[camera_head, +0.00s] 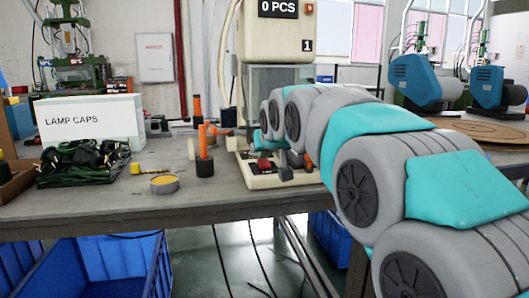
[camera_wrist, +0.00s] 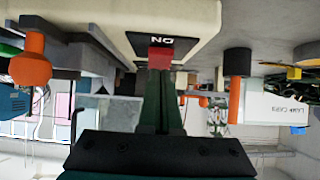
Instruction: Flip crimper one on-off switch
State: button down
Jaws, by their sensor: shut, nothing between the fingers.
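Crimper one (camera_head: 277,42) is the cream machine marked "1" with a "0 PCS" display, standing on the workbench. Its on-off switch is a red rocker (camera_head: 264,164) on the front of its base. In the wrist view, which is upside down, the red switch (camera_wrist: 160,58) sits on a black plate (camera_wrist: 186,46) with "ON" lettering. My gripper (camera_wrist: 161,73) is shut and empty, its dark green fingers pointing at the switch. The fingertips overlap the switch's edge in that view; I cannot tell whether they touch. In the head view my arm partly hides the machine's base.
A white "LAMP CAPS" box (camera_head: 88,122), a pile of dark green parts (camera_head: 82,160) and a yellow-filled round tin (camera_head: 164,183) lie left on the bench. An orange-handled tool (camera_head: 203,146) stands close left of the crimper. Blue bins (camera_head: 110,262) are below the bench.

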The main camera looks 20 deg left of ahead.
jog(key=shift+w+r, duration=0.1)
jog(key=shift+w+a+r+p, duration=0.1)
jog(key=shift+w+p, duration=0.05)
jog(key=shift+p, duration=0.6)
jog(key=shift+a+f+g+h+p, duration=0.1)
jog(key=shift+f+g+h+p, duration=0.1)
jog(key=shift+g+h+p, duration=0.2)
jog(key=shift+f+b, duration=0.2)
jog(key=shift+b, duration=0.1)
jog(key=shift+w+a+r+p, duration=0.25)
jog(key=shift+w+a+p, duration=0.15)
jog(key=shift+w, duration=0.2)
